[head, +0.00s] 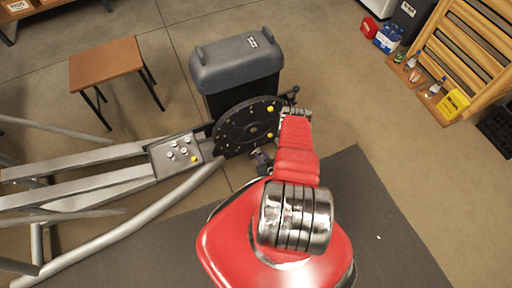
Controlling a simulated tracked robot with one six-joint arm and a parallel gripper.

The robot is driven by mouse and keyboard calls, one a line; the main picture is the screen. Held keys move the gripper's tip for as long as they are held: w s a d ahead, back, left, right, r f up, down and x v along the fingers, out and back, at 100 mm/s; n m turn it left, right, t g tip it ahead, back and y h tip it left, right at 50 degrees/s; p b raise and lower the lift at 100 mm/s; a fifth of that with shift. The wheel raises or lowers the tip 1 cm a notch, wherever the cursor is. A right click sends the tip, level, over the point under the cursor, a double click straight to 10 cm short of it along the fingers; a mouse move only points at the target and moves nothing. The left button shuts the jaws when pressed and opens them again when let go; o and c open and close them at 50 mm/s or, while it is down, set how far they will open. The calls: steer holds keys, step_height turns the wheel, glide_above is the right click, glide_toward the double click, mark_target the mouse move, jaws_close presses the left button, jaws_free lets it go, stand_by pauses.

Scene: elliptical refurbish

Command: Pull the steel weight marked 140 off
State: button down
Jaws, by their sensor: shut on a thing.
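The black flywheel disc (236,129) stands upright on the frame of the elliptical machine, with yellow spots and small pale dots on its face. My red arm reaches up to the disc's right edge. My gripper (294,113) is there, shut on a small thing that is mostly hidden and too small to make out. I cannot read a 140 mark anywhere. A grey plate (160,160) on the machine, left of the disc, carries several small pale round pieces and a yellow one.
A dark grey lidded bin (236,63) stands right behind the disc. A brown stool (106,62) stands at the left. Grey machine rails (75,175) run to the left edge. A wooden rack (470,55) with bottles is at the right. Floor between bin and rack is clear.

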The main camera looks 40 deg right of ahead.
steer(key=s+a, duration=0.2)
steer(key=s, duration=0.6)
steer(key=shift+a, duration=0.2)
stand_by(0.7)
